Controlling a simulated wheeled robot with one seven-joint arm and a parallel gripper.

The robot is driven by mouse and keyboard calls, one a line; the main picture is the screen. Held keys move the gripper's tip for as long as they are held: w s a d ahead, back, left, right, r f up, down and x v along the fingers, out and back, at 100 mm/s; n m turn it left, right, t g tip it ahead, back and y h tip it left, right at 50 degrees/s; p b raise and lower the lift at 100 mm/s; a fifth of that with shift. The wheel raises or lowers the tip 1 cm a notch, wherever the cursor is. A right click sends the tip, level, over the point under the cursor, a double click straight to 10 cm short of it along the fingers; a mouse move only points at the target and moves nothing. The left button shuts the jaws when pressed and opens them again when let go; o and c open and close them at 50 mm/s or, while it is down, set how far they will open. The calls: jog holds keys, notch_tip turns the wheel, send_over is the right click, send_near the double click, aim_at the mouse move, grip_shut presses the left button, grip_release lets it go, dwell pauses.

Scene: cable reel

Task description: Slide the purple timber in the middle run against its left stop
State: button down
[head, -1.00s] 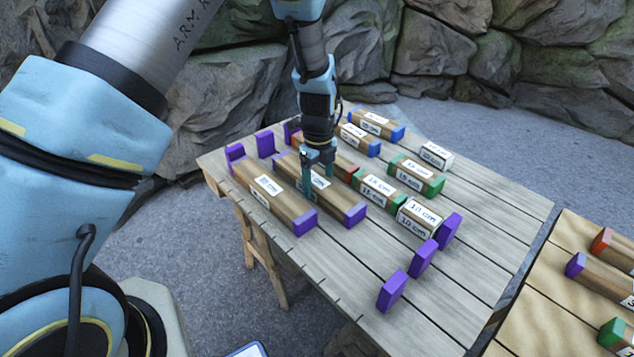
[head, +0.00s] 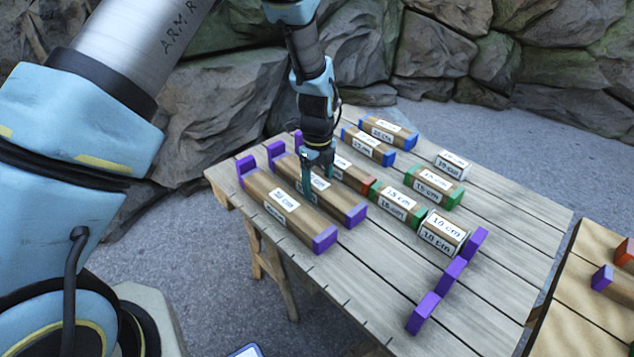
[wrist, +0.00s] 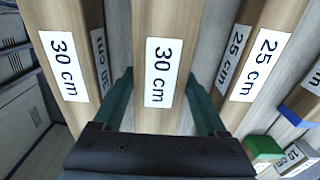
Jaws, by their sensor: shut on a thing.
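The purple-ended 30 cm timber in the middle run (head: 335,200) lies flat on the table. My gripper (head: 318,168) is shut across it, left of its middle. In the wrist view this timber (wrist: 160,118) runs between my two fingers (wrist: 160,100), its 30 cm label facing up. The middle run's left stop, a purple block (head: 275,151), stands at the timber's left end. The two look touching or nearly so; a thin gap cannot be ruled out. The timber's right purple end (head: 356,214) is far from the middle run's right stop (head: 450,275).
Another 30 cm timber (head: 298,222) lies alongside in the near run. The far run holds a red-ended timber (head: 352,172), a green-ended one (head: 398,203) and a 10 cm block (head: 442,234). Blue-ended timbers (head: 388,131) lie behind. The table right of the middle timber is clear.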

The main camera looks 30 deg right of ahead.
aim_at(314, 180)
jog(key=shift+w+a, duration=0.1)
jog(key=shift+w, duration=0.6)
jog(key=shift+c, duration=1.4)
grip_release()
jog(key=shift+w, duration=0.1)
jog(key=shift+o, duration=1.4)
jog(key=shift+s, duration=0.25)
notch_tip(314, 180, up, 11)
jog(key=shift+b, duration=0.3)
jog(key=shift+f, duration=0.1)
